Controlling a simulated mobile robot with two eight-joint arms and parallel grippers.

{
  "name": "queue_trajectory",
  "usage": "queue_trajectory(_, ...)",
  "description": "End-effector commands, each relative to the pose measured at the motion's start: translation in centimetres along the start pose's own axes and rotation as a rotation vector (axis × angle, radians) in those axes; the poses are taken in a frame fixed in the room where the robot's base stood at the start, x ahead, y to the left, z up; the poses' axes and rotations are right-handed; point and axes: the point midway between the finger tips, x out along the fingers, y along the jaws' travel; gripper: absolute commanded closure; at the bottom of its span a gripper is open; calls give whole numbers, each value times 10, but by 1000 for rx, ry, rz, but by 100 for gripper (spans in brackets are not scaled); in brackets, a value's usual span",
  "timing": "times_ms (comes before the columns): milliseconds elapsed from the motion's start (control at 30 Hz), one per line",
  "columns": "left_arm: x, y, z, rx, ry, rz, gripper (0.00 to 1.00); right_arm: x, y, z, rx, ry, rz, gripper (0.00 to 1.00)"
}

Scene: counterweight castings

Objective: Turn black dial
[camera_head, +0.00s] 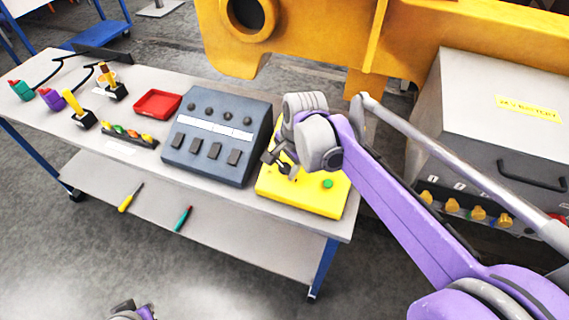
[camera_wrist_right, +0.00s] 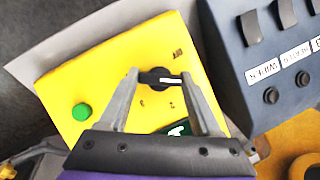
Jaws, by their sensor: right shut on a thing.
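The black dial (camera_wrist_right: 158,78) sits on the yellow box (camera_wrist_right: 60,75) and carries a white pointer mark that points right in the right wrist view. My right gripper (camera_wrist_right: 157,77) is shut on the dial, one fingertip on each side. In the head view my right gripper (camera_head: 283,163) comes down over the yellow box (camera_head: 310,200), near the table's right end, and mostly hides the dial. A green button (camera_head: 327,184) is on the same box. My left gripper (camera_head: 130,310) shows only partly at the bottom edge, away from the table; its jaws are unclear.
A dark grey switch panel (camera_head: 218,140) stands just left of the yellow box. A red tray (camera_head: 157,104), a strip of coloured buttons (camera_head: 128,135) and joysticks (camera_head: 75,108) are farther left. Two screwdrivers lie on the lower shelf (camera_head: 150,195). A grey battery box (camera_head: 500,75) stands right.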

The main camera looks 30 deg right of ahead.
Motion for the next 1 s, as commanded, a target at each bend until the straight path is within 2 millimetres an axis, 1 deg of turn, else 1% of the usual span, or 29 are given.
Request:
queue_trajectory(67, 0, 0, 0, 0, 0, 0, 100, 0, 0, 0, -1, 1, 0, 91)
queue_trajectory(100, 0, 0, 0, 0, 0, 0, 100, 0, 0, 0, -1, 1, 0, 33)
queue_trajectory(167, 0, 0, 0, 0, 0, 0, 100, 0, 0, 0, -1, 1, 0, 22)
queue_trajectory(200, 0, 0, 0, 0, 0, 0, 100, 0, 0, 0, -1, 1, 0, 15)
queue_trajectory(267, 0, 0, 0, 0, 0, 0, 100, 0, 0, 0, -1, 0, 0, 5)
queue_trajectory(533, 0, 0, 0, 0, 0, 0, 100, 0, 0, 0, -1, 0, 0, 5)
queue_trajectory(667, -1, 0, -1, 0, 1, 0, 100, -9, 0, 0, -1, 1, 0, 5)
queue_trajectory(767, -2, 0, -2, 0, 2, 0, 100, -25, 0, 0, 0, 1, 0, 5)
queue_trajectory(1000, -6, 0, -6, 0, 5, 0, 100, -74, 0, 0, -1, 1, 0, 5)
